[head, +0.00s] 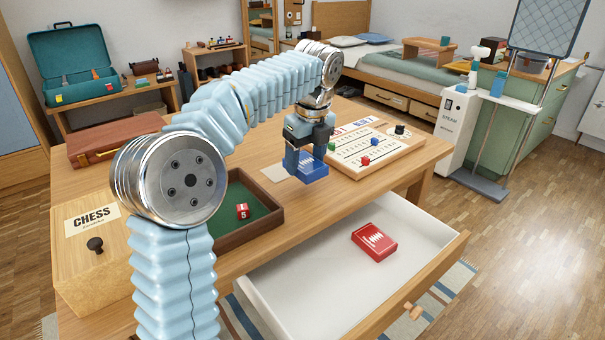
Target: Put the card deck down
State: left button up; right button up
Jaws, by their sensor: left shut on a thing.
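My left gripper (306,158) points down over the table and is shut on a blue card deck (308,168). The deck is upright between the fingers, near the table's front edge and above the open drawer's back side. I cannot tell whether its bottom touches the table. A pale flat sheet (273,173) lies on the table just left of the deck, partly hidden by it. A red card deck (374,241) lies flat in the open white drawer (310,285). My right gripper is not in view.
A wooden game board (400,152) with coloured pieces lies to the right. A chess box (85,265) and brown case (115,138) are at left. The drawer is mostly empty.

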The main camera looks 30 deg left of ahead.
aim_at(302, 187)
pick_arm(q)
jog(key=f, duration=0.1)
jog(key=a+f, duration=0.1)
jog(key=f, duration=0.2)
jog(key=shift+w+a+f+b, duration=0.15)
jog(key=shift+w+b, duration=0.2)
jog(key=shift+f, duration=0.25)
jog(key=shift+f, duration=0.1)
jog(key=o, duration=1.1)
jog(key=r+p, duration=0.1)
jog(key=r, duration=0.3)
jog(key=d+r+p, duration=0.1)
jog(key=r, duration=0.7)
jog(key=shift+s+d+p, duration=0.3)
jog(key=shift+d+p, duration=0.05)
jog(key=shift+p, duration=0.05)
